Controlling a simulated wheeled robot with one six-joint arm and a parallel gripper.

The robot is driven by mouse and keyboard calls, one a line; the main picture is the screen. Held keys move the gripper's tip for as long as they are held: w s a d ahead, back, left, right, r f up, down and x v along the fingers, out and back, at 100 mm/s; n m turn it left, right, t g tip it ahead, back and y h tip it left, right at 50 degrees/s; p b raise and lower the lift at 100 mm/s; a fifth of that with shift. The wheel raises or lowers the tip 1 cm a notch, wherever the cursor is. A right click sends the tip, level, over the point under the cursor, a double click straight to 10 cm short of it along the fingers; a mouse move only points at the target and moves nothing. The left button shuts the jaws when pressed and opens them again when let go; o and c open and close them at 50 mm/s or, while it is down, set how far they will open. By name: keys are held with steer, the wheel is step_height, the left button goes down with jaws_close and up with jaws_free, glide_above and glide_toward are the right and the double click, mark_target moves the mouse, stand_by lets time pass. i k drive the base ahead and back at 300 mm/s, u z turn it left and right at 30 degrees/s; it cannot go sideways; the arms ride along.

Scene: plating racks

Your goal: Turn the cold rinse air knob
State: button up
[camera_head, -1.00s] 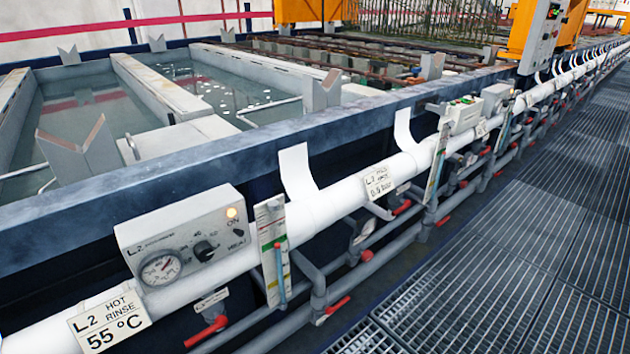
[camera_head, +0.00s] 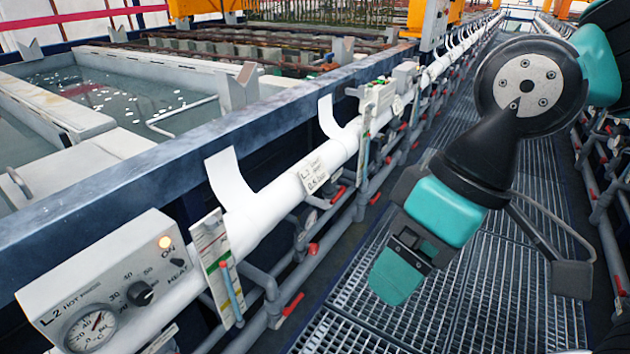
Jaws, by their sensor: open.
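I cannot pick out a knob labelled cold rinse air. The nearest control box (camera_head: 108,285) reads L2 hot rinse and carries a round gauge (camera_head: 92,328), a black knob (camera_head: 140,293) and a lit lamp by a heat switch. A farther box (camera_head: 380,98) on the rail is too small to read. My gripper (camera_head: 398,278) hangs over the grating walkway at centre right, well to the right of the boxes and touching nothing. It is open and empty, its teal end pointing down; the far finger is partly hidden.
A white pipe (camera_head: 255,222) runs along the tank wall with tags and curved white strips. Grey pipes with red-handled valves (camera_head: 292,304) lie below. Tanks with liquid (camera_head: 140,92) stand on the left. The grating walkway (camera_head: 480,285) looks clear.

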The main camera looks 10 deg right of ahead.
mark_target(313, 249)
steer(key=z, duration=1.6)
steer(key=i, duration=0.55)
steer(key=u, duration=2.45)
